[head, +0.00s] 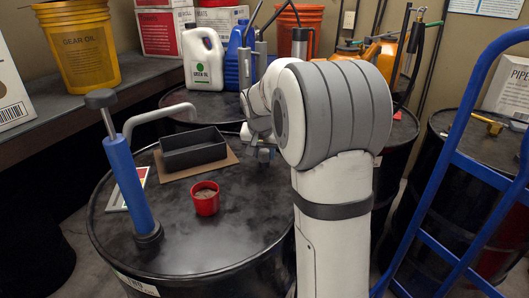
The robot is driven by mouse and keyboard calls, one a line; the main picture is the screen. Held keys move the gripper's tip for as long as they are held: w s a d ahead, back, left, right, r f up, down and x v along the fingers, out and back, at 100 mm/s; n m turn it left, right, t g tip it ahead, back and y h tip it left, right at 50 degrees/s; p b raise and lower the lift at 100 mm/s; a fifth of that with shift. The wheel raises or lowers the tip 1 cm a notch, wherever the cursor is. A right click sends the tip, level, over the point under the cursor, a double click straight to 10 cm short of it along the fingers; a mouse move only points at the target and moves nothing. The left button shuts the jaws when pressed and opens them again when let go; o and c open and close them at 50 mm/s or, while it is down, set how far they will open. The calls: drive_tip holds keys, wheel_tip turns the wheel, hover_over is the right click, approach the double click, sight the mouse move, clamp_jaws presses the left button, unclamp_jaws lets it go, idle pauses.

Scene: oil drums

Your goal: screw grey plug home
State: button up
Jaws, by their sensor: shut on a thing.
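My gripper (262,148) points down at the far right part of the near black drum's top (255,215), partly behind my white and grey arm. It is shut on a small grey thing between its fingertips, most likely the grey plug, which is mostly hidden. I cannot make out the drum's opening under it, or whether the plug sits in a thread. The gripper is just right of a black open tray (193,150) on a brown board.
A blue hand pump (131,185) with a grey spout stands on the drum's left side. A red cup (205,199) stands at its middle. Jugs (203,58) stand behind. A blue hand truck (450,170) is at right. The drum top's front is clear.

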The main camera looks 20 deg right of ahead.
clamp_jaws()
drive_tip(key=m+g+h+b, duration=0.1)
drive_tip(key=m, duration=0.2)
drive_tip(key=shift+f+m+b, duration=0.15)
drive_tip(key=shift+m+b, duration=0.15)
drive_tip(key=shift+m+g+h, duration=0.3)
drive_tip(key=shift+m+g, duration=0.3)
drive_tip(key=shift+m, duration=0.8)
drive_tip(key=shift+m+g, duration=0.3)
drive_tip(key=shift+m, duration=0.5)
drive_tip(key=m, duration=0.2)
drive_tip(key=m+g, duration=0.1)
drive_tip(key=m, duration=0.1)
drive_tip(key=shift+s+m+g+h+p, duration=0.1)
drive_tip(key=shift+m+g+h+p, duration=0.2)
drive_tip(key=shift+m, duration=0.1)
